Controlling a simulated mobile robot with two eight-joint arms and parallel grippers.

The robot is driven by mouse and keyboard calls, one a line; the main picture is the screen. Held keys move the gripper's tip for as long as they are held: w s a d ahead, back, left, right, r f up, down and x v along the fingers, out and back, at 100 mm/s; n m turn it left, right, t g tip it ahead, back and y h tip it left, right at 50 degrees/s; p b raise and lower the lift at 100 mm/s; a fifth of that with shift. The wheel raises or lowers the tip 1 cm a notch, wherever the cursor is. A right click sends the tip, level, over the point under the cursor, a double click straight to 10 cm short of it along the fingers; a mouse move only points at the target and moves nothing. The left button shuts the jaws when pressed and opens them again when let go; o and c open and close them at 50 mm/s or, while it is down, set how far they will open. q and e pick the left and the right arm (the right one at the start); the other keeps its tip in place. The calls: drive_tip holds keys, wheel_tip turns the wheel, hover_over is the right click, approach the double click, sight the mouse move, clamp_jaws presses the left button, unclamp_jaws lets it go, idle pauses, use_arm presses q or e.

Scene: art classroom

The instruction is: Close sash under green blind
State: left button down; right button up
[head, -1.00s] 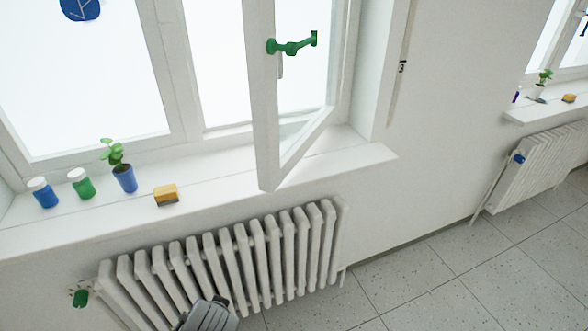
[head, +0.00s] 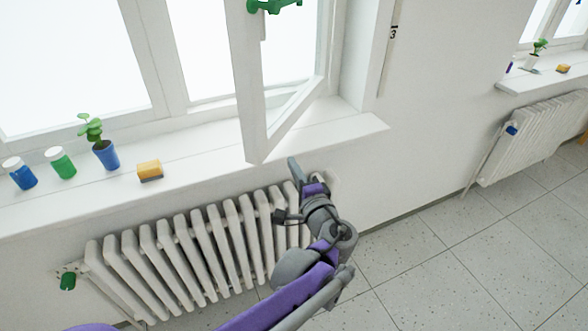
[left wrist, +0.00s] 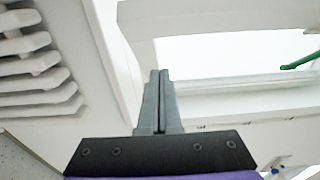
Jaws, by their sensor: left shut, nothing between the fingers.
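The white window sash (head: 248,95) stands open, swung into the room above the sill (head: 325,135). Its green handle (head: 274,5) is cut by the top edge in the head view. A green piece also shows at the right edge of the left wrist view (left wrist: 300,61). No green blind is in view. My left gripper (head: 292,163) is shut and empty, just right of and slightly below the sash's lower corner in the picture. Its closed fingers also show in the left wrist view (left wrist: 159,76). I cannot tell whether it touches anything. My right gripper is not in view.
On the sill's left part stand a blue jar (head: 21,175), a green jar (head: 61,163), a potted plant (head: 105,155) and a yellow sponge (head: 150,170). A white radiator (head: 190,250) is below. Floor at the right is clear.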

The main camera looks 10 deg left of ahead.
sight(266, 139)
use_arm(q)
drive_tip(key=shift+w+a+p, duration=0.2)
drive_tip(key=shift+w+a, duration=1.45)
drive_tip(key=shift+a, duration=0.15)
drive_tip(key=shift+w+a+p, duration=0.15)
drive_tip(key=shift+w+a, duration=1.45)
drive_tip(key=shift+a, duration=0.15)
drive_tip(key=shift+a, duration=0.1)
